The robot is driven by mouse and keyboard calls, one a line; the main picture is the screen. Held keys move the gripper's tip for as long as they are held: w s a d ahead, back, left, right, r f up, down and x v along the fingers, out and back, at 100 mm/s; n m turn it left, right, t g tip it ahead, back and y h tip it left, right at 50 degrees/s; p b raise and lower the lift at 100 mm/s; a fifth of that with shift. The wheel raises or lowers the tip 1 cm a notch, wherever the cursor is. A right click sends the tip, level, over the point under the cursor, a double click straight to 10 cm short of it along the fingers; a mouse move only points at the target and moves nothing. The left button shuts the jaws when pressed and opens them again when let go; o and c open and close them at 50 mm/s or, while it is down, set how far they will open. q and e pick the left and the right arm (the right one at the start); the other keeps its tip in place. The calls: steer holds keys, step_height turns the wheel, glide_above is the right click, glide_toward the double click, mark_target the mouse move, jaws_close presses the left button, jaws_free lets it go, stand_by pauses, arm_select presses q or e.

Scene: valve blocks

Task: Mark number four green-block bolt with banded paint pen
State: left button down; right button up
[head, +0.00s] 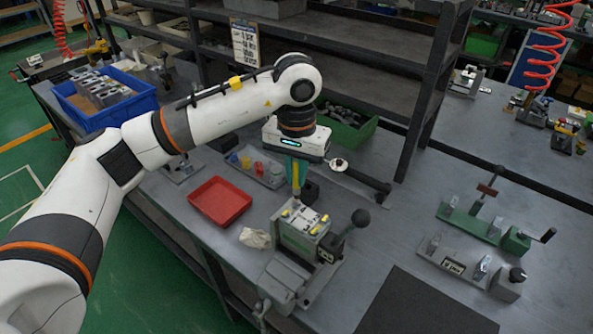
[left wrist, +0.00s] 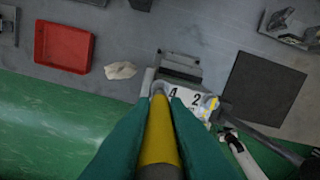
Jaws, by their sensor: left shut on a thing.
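My left gripper (head: 294,172) has green fingers and points down over the valve block (head: 300,240). It is shut on a paint pen (left wrist: 160,135), yellow with a dark grey band. The pen's lower end is at or just above the block's top near the number 4; contact cannot be told. The block is grey-green, with a white top plate (left wrist: 197,102) showing numbers 4 and 2 and several yellow spots. It sits in a grey vise (head: 285,278). The number four bolt is hidden by the pen and fingers. My right gripper is not in view.
A red tray (head: 220,201) and a crumpled pale cloth (head: 255,238) lie left of the block. A small tray (head: 253,168) with coloured pots is behind. A black-knobbed lever (head: 345,235) stands close on the right. A dark mat (head: 425,305) lies front right.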

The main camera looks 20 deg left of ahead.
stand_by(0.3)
arm_select(q)
steer(key=shift+r+p, duration=1.1)
steer(key=shift+r, duration=1.45)
steer(key=shift+f, duration=0.1)
